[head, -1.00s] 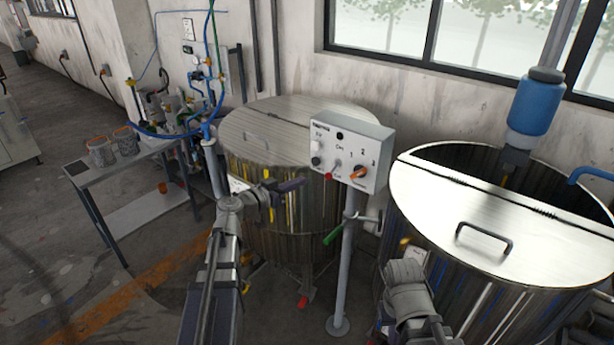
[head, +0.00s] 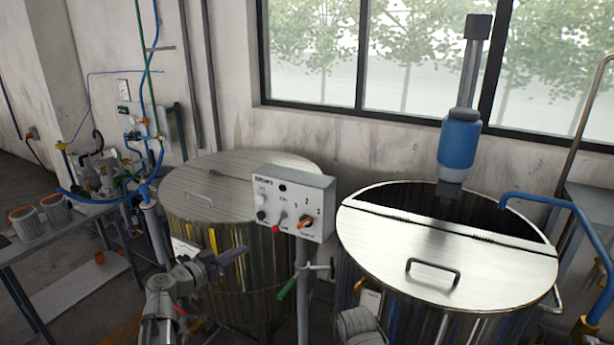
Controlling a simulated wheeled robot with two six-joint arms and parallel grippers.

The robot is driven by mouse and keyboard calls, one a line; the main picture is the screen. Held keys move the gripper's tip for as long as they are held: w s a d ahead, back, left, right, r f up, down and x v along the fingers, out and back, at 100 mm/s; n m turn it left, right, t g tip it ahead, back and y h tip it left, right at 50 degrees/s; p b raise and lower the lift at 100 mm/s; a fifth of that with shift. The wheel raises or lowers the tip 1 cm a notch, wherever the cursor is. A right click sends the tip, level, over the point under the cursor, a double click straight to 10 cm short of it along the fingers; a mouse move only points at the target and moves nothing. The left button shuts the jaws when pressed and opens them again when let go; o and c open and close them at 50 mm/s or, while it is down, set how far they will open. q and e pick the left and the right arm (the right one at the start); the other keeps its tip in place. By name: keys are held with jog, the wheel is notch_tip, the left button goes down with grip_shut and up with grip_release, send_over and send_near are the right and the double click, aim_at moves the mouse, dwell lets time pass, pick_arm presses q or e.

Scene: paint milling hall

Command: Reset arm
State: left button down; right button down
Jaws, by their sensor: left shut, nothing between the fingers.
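My left gripper (head: 232,256) is at the lower left of the head view. Its fingers are shut with nothing between them. It points to the right, in front of the left steel tank (head: 262,245) and below and left of the grey control box (head: 293,203). It appears apart from the box. Part of my right arm (head: 360,328) shows at the bottom edge, in front of the right steel tank (head: 450,260). My right gripper does not show.
A blue mixer motor (head: 460,140) hangs over the half-open right tank. A side table (head: 75,235) with pails (head: 55,208) is at left. A blue pipe (head: 550,203) runs at right.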

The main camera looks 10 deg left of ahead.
pick_arm(q)
jog(key=s+d+f+m+g, duration=0.1)
jog(key=s+d+f+g, duration=0.4)
jog(key=d, duration=0.4)
jog(key=s+d+f+m+g, duration=0.1)
jog(key=s+d+f+g, duration=0.25)
jog(key=d+f, duration=0.4)
jog(key=s+d+f+n+g+y, duration=0.1)
jog(key=s+d+f+g+y, duration=0.1)
jog(key=s, duration=0.5)
jog(key=s+d+f+n+g+y, duration=0.1)
jog(key=s+d+f+g+y, duration=0.1)
jog(key=s+f+g+y, duration=0.2)
jog(key=shift+s+d+y, duration=0.3)
jog(key=shift+s+y, duration=1.1)
jog(key=shift+y, duration=0.2)
